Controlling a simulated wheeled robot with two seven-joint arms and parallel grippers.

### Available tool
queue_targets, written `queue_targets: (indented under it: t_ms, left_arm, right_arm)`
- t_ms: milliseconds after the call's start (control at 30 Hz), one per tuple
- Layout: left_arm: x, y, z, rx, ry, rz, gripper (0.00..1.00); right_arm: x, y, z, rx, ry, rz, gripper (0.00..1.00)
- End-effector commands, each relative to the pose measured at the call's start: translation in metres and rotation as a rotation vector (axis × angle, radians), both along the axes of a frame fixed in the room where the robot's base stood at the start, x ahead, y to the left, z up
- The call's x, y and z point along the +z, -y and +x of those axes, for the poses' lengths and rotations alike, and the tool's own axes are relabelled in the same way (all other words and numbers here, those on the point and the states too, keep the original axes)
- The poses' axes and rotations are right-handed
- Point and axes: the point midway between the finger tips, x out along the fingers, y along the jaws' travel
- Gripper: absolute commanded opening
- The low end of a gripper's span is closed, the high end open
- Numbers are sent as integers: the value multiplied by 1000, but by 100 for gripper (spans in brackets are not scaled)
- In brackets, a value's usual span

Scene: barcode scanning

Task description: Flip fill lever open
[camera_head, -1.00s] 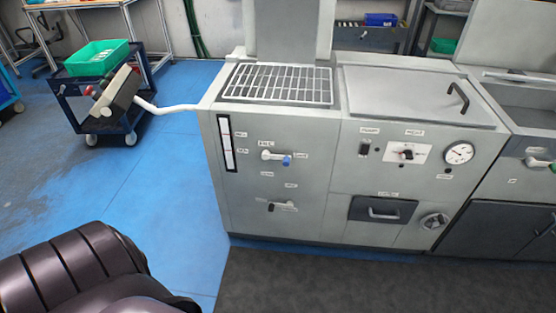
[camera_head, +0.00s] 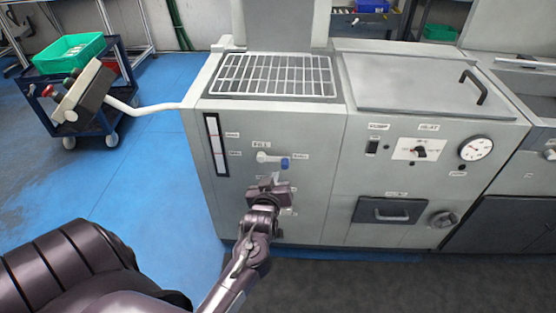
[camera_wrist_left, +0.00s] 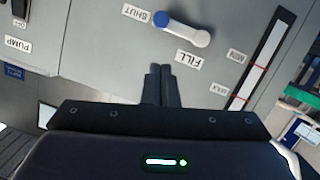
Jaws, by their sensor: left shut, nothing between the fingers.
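The fill lever (camera_head: 271,159) is a white handle with a blue tip on the front panel of the grey machine, under a FILL label. It lies about level, with its blue tip at the right, beside the SHUT label. My left gripper (camera_head: 273,180) is just below the lever in the head view, shut and empty. In the left wrist view the picture is turned over. There the lever (camera_wrist_left: 181,29) lies beyond the closed fingertips (camera_wrist_left: 159,68), apart from them in the picture. The lower lever on the panel is hidden behind my gripper. My right gripper is not in view.
A level gauge (camera_head: 216,145) is left of the lever. A pump switch (camera_head: 372,147), heat knob (camera_head: 420,153), dial (camera_head: 475,148) and drawer (camera_head: 390,210) are on the right. A cart with a green bin (camera_head: 70,53) stands at the left, with open blue floor before it.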

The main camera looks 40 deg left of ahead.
Motion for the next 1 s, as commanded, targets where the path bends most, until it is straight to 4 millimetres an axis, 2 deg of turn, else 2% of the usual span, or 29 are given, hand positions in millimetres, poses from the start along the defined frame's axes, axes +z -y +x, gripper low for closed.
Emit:
queue_targets:
  t_ms: [67, 167, 567, 767, 1000]
  left_arm:
    - [15, -6, -1, 20, 34, -6, 0]
    - [23, -9, -1, 32, 51, -8, 0]
    - [23, -11, 2, 32, 52, -5, 0]
    - [17, -24, 27, 31, 53, -5, 0]
    - [5, -47, 73, 32, 52, -4, 0]
  right_arm:
    - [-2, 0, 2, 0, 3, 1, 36]
    - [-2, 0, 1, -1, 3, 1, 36]
    - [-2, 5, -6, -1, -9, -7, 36]
    - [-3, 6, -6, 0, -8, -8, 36]
    - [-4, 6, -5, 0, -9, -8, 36]
